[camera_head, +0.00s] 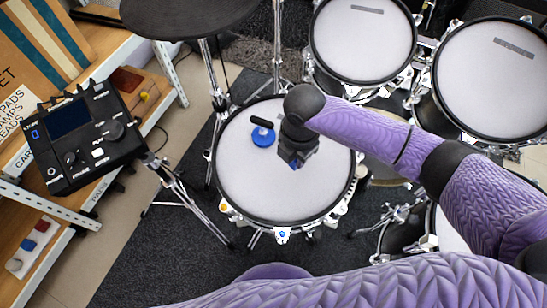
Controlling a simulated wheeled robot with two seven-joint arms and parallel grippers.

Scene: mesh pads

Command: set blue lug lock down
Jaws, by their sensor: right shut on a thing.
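My right gripper (296,162) is over the white mesh pad of the front drum (285,200), pointing down. It is shut, with a small piece of the blue lug lock (295,167) showing at its fingertips. Most of the lock is hidden by the gripper. I cannot tell whether the lock touches the pad. My left gripper is not in view.
A round blue piece with a black handle (263,138) lies on the same pad, left of my gripper. A blue piece (282,234) is on the drum's near rim. A white tray (30,248) with red and blue pieces sits on the left shelf. A drum module (85,135) stands left.

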